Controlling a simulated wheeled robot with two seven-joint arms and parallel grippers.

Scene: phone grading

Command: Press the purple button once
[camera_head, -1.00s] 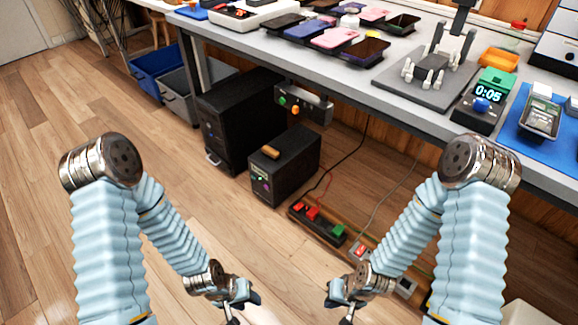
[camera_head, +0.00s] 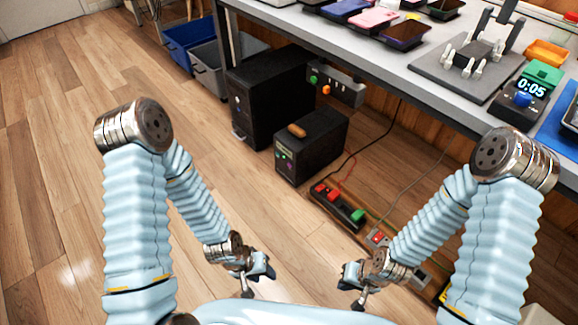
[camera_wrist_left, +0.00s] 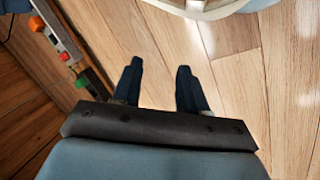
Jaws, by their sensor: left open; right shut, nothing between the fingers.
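A small purple button (camera_head: 289,167) sits on the front face of a small black box (camera_head: 318,142) on the floor under the workbench. It is tiny in the head view, with a green spot close by. My left gripper (camera_head: 262,277) is low in the head view, in front of the box and well apart from it. In the left wrist view its two fingers (camera_wrist_left: 159,75) are spread with only floor between them. My right gripper (camera_head: 354,287) is to its right, also apart from the box; its fingers are small in view.
A taller black case (camera_head: 268,95) stands left of the small box. A power strip (camera_head: 338,206) with red and green switches lies to its right, with cables. A panel with green and orange buttons (camera_head: 335,85) hangs under the workbench (camera_head: 420,85). Floor at left is clear.

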